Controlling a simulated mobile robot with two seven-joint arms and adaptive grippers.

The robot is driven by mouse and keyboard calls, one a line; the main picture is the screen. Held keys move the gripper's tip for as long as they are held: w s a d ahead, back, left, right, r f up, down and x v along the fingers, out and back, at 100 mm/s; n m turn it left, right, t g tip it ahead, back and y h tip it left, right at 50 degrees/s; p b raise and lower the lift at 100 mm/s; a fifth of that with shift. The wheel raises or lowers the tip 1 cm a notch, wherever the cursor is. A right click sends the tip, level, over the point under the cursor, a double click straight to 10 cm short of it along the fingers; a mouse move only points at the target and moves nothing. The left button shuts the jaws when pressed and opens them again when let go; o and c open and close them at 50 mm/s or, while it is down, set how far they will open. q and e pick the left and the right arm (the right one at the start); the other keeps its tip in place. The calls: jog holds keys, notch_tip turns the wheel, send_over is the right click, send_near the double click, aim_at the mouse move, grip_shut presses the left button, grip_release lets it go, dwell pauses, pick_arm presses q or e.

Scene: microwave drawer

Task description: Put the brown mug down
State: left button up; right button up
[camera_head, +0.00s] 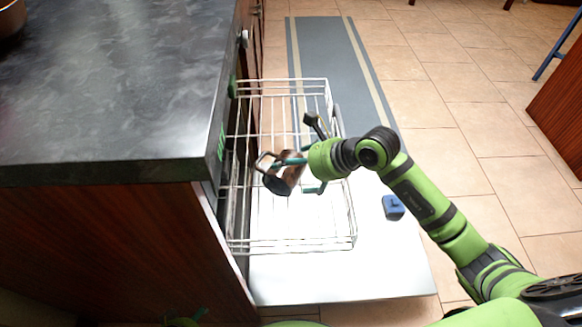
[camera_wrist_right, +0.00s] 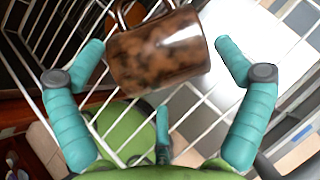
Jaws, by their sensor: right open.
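The brown mug (camera_head: 288,175) is mottled brown and black. In the head view it is in the wire rack (camera_head: 290,244), tilted, with a dark round end facing me and its handle toward the counter. I cannot tell whether it rests on the wires. My right gripper (camera_head: 303,174) is at the mug's right side with its teal fingers spread. In the right wrist view the mug (camera_wrist_right: 160,52) sits between the tips of the open fingers, with visible gaps on both sides. Its handle is at the top.
The rack stands pulled out over a pale open door (camera_head: 340,285). A blue block (camera_head: 393,207) lies on the door's right part. A dark counter (camera_head: 110,80) borders the rack on the left. A grey mat (camera_head: 335,50) and tiled floor lie beyond.

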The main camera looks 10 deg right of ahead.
pick_arm(q)
jog(key=f, duration=0.1)
jog(key=s+f, duration=0.1)
jog(key=shift+f+p, duration=0.3)
jog(key=shift+p, duration=0.1)
pick_arm(e)
jog(key=v, duration=0.9)
jog(key=shift+r, duration=0.2)
jog(key=shift+s+d, duration=0.1)
